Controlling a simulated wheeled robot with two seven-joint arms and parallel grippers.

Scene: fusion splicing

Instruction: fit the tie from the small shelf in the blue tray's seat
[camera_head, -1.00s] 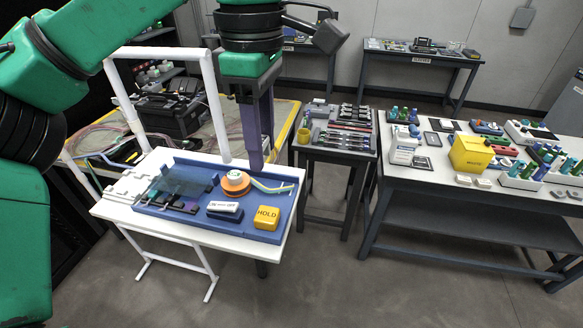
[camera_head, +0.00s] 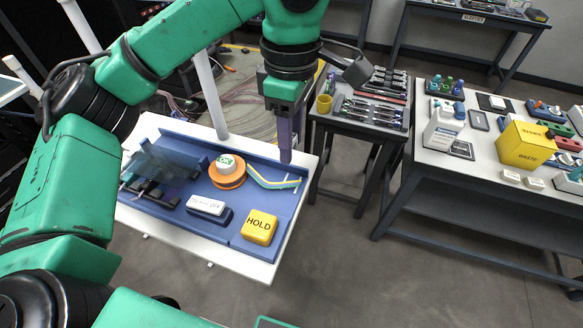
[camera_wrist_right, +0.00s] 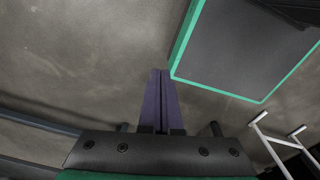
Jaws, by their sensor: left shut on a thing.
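The blue tray (camera_head: 225,235) lies on a white table. I cannot tell which part of the tray is the seat. I cannot make out the small shelf. My right gripper (camera_wrist_right: 160,72) is shut, with nothing visible between its fingers, over bare floor.
The tray also holds an orange spool (camera_head: 228,180) with a green-and-white top, a white block (camera_head: 206,205), a yellow HOLD block (camera_head: 260,226) and dark parts at the left. A dark tool table (camera_head: 365,134) and a white-topped bench (camera_head: 470,150) stand right.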

